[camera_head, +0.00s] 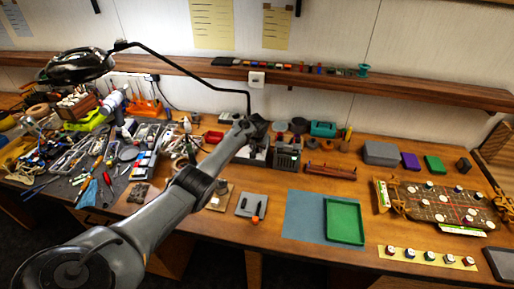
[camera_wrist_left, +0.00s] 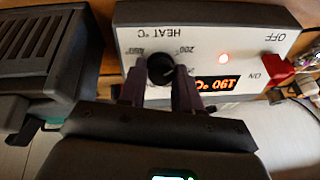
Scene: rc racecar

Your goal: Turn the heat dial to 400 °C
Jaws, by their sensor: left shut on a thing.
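The heat dial (camera_wrist_left: 161,69) is a round black knob on the pale front panel (camera_wrist_left: 206,40) of a heating unit. The panel appears upside down in the left wrist view, and its orange display (camera_wrist_left: 216,84) reads 190 °C. My left gripper (camera_wrist_left: 160,94) is shut on the dial, one finger on each side of it. In the head view my left gripper (camera_head: 255,130) is at the unit (camera_head: 254,158), near the back of the bench, and my arm hides much of it. My right gripper is not in view.
A dark vented box (camera_head: 288,152) stands just right of the unit. Tools crowd the left bench; a green tray (camera_head: 345,241) lies front right.

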